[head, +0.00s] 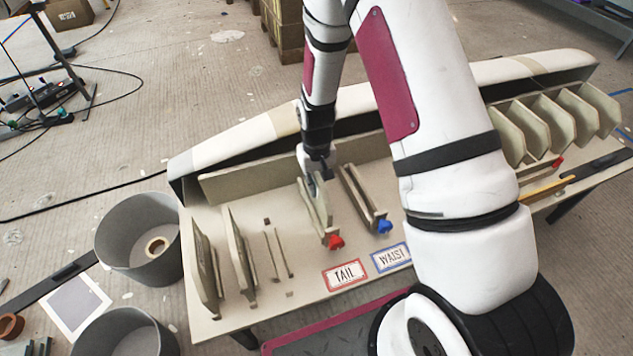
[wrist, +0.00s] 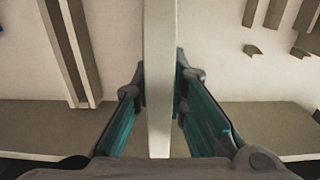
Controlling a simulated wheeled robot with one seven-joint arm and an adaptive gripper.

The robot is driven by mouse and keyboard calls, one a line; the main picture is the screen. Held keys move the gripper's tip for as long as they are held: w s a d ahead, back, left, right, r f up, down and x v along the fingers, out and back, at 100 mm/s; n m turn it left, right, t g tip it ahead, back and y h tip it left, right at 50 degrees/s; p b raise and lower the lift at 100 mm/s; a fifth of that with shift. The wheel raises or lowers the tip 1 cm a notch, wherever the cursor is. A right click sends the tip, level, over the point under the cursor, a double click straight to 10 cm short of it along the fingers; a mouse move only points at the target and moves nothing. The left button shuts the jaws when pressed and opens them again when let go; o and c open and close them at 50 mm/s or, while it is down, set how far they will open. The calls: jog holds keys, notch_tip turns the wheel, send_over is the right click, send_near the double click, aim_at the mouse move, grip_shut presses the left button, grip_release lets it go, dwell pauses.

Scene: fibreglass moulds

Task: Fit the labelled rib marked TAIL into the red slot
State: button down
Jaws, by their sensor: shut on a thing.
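My gripper (head: 315,178) is shut on a pale, flat rib (head: 315,203), one finger on each side of it. In the wrist view the rib (wrist: 160,75) runs upright through the middle between the teal-padded fingers (wrist: 160,112). In the head view the rib stands on edge at the red slot, whose red end marker (head: 334,242) shows at its near end. The red-framed TAIL label (head: 345,275) lies in front of that slot. The rib hides most of the slot, so I cannot tell whether it is seated. No lettering shows on the rib.
The empty slot with the blue marker (head: 383,226) and WAIST label (head: 391,257) is to the right. Another empty slot (head: 277,254) and two standing ribs (head: 240,257) are to the left. Several ribs (head: 548,125) stand at the far right. The long mould (head: 235,130) runs behind.

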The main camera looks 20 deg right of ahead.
jog(key=shift+f+b, duration=0.65)
jog(key=shift+f, duration=0.45)
jog(key=c, duration=1.5)
grip_release()
jog(key=shift+c, duration=0.2)
jog(key=shift+r, duration=0.15)
notch_tip(320, 180, up, 12)
jog(key=shift+f, duration=0.1)
